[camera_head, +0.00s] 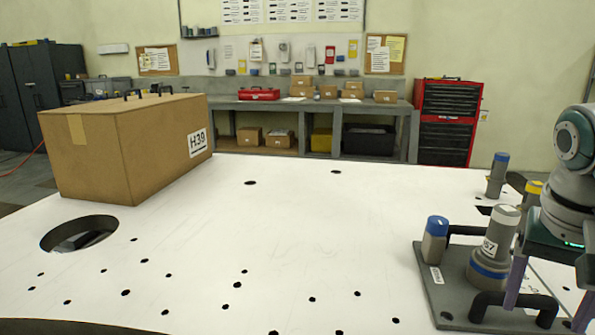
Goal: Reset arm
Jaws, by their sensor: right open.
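My right gripper (546,312) is at the right edge of the head view, with its purple fingers pointing down and spread apart. It is open, with one finger in front of the right part of a grey fixture plate (440,293). On that plate stand a grey cylinder with a white top and a blue band (490,258) and a smaller blue-capped grey block (435,245). I cannot tell whether a finger touches the plate. My left gripper is not in view.
A large cardboard box marked H39 (130,150) stands at the left on the white plate (300,220), behind a round opening (80,234). Grey cylinders with a blue cap (498,175) and a yellow cap (533,192) stand at the right. The plate's middle is clear, with small holes.

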